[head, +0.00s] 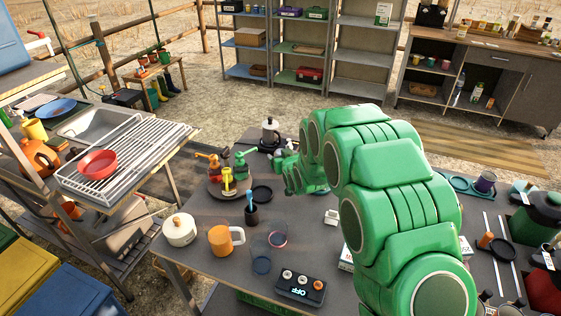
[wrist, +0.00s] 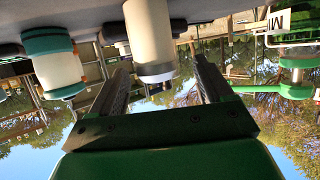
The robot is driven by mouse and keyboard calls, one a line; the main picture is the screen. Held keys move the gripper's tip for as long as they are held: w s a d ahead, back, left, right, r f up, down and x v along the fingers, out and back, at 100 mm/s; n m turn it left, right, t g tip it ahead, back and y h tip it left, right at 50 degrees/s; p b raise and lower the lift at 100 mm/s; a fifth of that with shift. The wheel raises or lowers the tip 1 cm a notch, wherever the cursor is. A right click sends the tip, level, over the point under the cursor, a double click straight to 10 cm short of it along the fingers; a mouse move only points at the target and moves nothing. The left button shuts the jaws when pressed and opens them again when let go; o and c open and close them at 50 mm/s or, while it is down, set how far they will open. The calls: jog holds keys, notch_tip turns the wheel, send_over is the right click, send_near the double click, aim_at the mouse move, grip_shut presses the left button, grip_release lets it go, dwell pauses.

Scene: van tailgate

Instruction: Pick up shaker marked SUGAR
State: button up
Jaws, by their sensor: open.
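In the wrist view, which is upside down, my gripper (wrist: 159,65) is open. A cream cylinder with a white end (wrist: 150,42) stands between its two fingers, with gaps showing on both sides. No marking is readable on it, so I cannot tell whether it is the SUGAR shaker. A white jar with teal bands (wrist: 58,65) stands to the left of the fingers. In the head view my green arm reaches over the table and hides the gripper's fingers and whatever is between them. No SUGAR label is readable in either view.
The grey table (head: 200,262) also holds an orange mug (head: 221,241), a cream pot (head: 180,231), a French press (head: 270,134) and a small black device with knobs (head: 300,286). In the wrist view a tag with partly visible lettering (wrist: 273,23) is at right.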

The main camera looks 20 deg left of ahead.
jog(key=shift+d+f+x, duration=0.1)
jog(key=shift+f+x, duration=0.1)
jog(key=shift+x, duration=0.95)
jog(key=shift+d+f+x, duration=0.15)
jog(key=shift+f+x, duration=0.05)
jog(key=shift+x, duration=0.95)
jog(key=shift+w+a+f, duration=0.1)
jog(key=shift+w+a, duration=0.15)
jog(key=shift+w, duration=0.1)
jog(key=c, duration=1.1)
